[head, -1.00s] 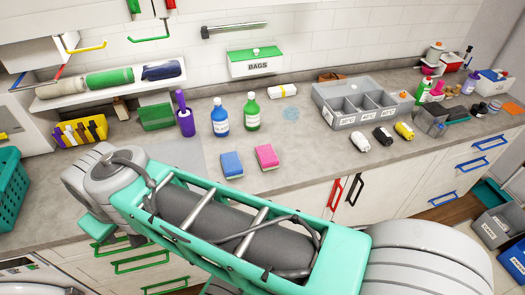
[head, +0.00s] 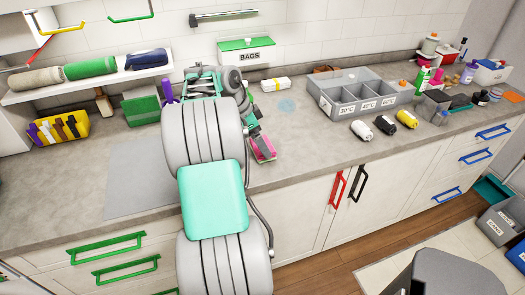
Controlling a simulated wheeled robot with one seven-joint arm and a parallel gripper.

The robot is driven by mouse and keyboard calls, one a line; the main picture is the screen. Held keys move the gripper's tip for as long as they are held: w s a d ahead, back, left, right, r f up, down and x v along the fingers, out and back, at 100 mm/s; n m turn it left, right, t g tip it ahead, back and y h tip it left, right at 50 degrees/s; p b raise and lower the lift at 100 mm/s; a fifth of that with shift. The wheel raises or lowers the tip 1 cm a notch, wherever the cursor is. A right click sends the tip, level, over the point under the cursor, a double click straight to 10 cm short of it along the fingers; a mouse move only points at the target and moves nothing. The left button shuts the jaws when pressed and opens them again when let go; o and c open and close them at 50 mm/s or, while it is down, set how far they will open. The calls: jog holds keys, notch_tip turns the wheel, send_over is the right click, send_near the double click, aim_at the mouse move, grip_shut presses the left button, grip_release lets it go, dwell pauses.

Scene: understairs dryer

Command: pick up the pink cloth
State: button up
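The pink cloth (head: 268,154) lies on the grey counter, right of my arm and a little in from the front edge. It looks like a small flat block. My gripper (head: 260,146) points down at it from behind and partly covers it. The gripper is at the cloth or just above it; I cannot tell whether they touch. The fingertips are too small and hidden to show whether they are open or shut. The blue cloth seen earlier beside the pink one is now hidden behind my arm.
A grey divided box (head: 350,108) stands to the right, with white, black and yellow rolls (head: 384,124) before it. A white box with a green lid (head: 247,55) hangs on the wall behind. My arm hides the blue and green bottles. The counter right of the cloth is clear.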

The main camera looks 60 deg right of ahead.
jog(key=x, duration=0.3)
jog(key=shift+f, duration=0.15)
jog(key=c, duration=1.1)
